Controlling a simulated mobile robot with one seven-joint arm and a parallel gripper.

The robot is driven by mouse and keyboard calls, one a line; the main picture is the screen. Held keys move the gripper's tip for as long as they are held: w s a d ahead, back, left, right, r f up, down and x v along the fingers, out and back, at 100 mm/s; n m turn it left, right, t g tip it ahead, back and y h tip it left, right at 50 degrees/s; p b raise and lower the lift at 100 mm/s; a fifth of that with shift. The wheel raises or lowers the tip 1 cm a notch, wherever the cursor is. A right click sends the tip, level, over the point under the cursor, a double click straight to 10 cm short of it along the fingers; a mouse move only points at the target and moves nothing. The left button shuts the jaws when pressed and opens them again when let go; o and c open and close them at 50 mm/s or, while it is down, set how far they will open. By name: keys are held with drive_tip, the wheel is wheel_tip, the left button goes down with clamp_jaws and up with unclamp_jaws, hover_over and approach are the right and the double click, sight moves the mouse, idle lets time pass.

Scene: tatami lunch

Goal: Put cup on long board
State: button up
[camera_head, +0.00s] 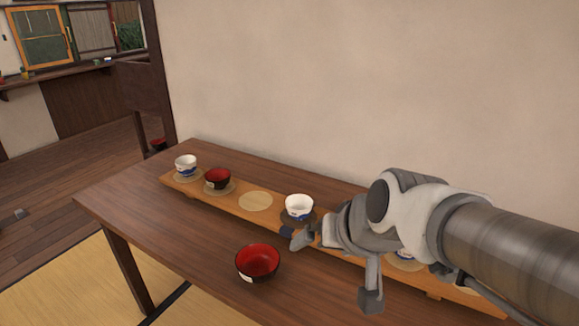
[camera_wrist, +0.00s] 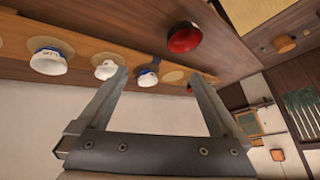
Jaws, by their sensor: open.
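The long board (camera_head: 237,205) is a light wooden plank along the back of the table, with round mats and several cups on it. A cup (camera_head: 257,263), red inside and black outside, stands upright on the bare table in front of the board; the wrist view shows it at the top (camera_wrist: 184,38). My gripper (camera_head: 335,270) is open and empty, right of this cup and apart from it. In the wrist view its two fingers (camera_wrist: 160,76) are spread, with a white cup seen between them. My arm hides part of the board's right side.
On the board stand a white cup (camera_head: 186,165) at the left end, a red-and-black cup (camera_head: 217,178) beside it, and a white cup (camera_head: 299,206) near my gripper. A pale round mat (camera_head: 256,201) between these is empty. The table (camera_head: 150,205) is clear at front left.

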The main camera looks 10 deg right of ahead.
drive_tip(key=s+d+r+n+g+h, duration=0.1)
drive_tip(key=s+d+h, duration=0.1)
drive_tip(key=s, duration=0.6)
drive_tip(key=shift+s+d+g, duration=0.3)
drive_tip(key=shift+d+g, duration=0.1)
drive_tip(key=shift+d, duration=0.25)
drive_tip(key=shift+s+r, duration=0.1)
